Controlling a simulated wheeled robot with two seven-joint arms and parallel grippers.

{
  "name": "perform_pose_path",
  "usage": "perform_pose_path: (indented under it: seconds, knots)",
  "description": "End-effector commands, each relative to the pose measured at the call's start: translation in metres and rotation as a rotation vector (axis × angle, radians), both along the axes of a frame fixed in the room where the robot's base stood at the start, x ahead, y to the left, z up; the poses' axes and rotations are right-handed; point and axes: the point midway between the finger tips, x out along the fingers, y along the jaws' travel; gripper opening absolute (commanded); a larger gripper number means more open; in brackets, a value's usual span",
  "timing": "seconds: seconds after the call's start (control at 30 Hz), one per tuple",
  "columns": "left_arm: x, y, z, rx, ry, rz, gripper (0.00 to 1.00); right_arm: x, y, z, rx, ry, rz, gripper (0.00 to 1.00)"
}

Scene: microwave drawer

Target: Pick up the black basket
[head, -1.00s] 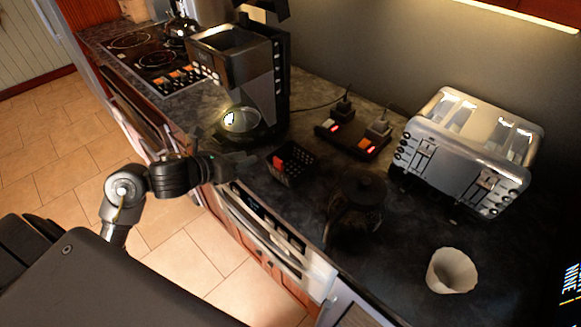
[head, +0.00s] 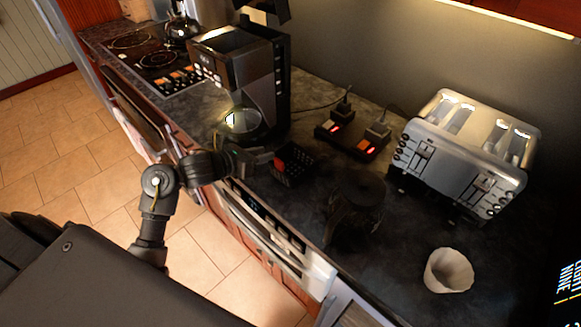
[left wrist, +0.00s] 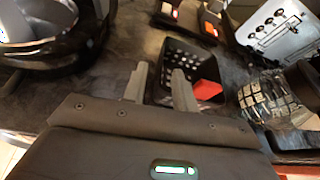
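The small black basket (head: 293,178) stands on the dark counter between the coffee maker and the dark glass jar. It has lattice walls and a red item (head: 279,165) inside. The basket (left wrist: 177,52) is also just beyond my fingers in the left wrist view, with the red item (left wrist: 207,90) at its right. My left gripper (head: 262,158) is at the basket's left side. In the left wrist view my left gripper (left wrist: 160,72) is open, its right finger overlapping the basket and its left finger beside it. I cannot tell whether they touch. My right gripper is not in view.
The coffee maker (head: 245,75) stands close behind my left gripper. A toaster (head: 465,155) and a white cup (head: 448,271) are farther right.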

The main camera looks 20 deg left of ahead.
Motion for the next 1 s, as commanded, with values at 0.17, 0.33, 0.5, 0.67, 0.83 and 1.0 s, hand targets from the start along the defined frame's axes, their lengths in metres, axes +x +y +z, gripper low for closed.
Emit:
perform_pose_path:
  seconds: [0.17,0.33,0.5,0.67,0.83,1.0]
  knots:
    - [0.016,-0.013,-0.010,-0.010,0.003,-0.001,0.28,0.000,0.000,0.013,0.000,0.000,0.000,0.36]
    - [0.031,-0.017,-0.019,-0.003,0.002,0.000,0.28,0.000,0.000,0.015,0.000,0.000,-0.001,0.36]
    - [0.033,-0.017,-0.020,0.000,0.001,0.000,0.28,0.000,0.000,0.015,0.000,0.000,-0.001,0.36]
    - [0.033,-0.017,-0.020,0.000,0.001,0.000,0.19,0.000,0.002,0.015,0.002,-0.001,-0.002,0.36]
    - [0.033,-0.017,-0.020,-0.001,0.001,0.000,0.00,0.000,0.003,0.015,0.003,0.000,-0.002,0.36]
    - [0.033,-0.017,-0.020,-0.001,0.001,-0.001,0.00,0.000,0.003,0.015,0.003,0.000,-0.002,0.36]
